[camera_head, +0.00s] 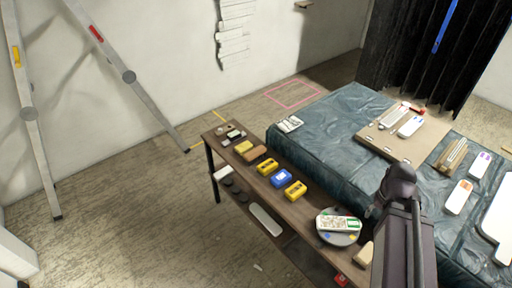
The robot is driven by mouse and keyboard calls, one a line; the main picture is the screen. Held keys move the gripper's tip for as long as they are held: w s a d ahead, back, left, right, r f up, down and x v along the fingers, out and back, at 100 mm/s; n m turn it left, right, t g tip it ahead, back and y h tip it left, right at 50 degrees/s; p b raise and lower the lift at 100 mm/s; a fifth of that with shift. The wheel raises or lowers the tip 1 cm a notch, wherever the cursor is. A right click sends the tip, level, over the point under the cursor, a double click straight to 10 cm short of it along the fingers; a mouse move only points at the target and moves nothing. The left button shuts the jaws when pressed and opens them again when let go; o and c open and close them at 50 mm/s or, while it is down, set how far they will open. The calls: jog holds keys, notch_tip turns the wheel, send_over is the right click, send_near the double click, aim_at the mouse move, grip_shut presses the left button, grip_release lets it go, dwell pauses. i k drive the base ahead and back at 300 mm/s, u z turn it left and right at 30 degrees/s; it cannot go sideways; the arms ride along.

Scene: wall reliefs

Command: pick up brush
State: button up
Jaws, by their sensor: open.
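No brush can be made out for certain. A tan, ridged piece (452,155) on the blue-green covered table could be a brush, but it is too small to tell. My gripper (377,207) is at the end of my dark arm, at the lower right, above the gap between the bench and the covered table. It is open, with nothing visible in it. Its fingers are small and partly hidden by my arm. The tan piece lies beyond it, to the upper right.
A narrow wooden bench (310,206) holds yellow and blue blocks and a round grey plate (338,238) with a patterned box. The covered table (325,120) carries a tan board (385,140) and white pieces. A ladder (128,76) leans at left.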

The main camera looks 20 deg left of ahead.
aim_at(251, 158)
jog(key=u, duration=0.4)
jog(key=i, duration=0.95)
jog(key=u, duration=0.5)
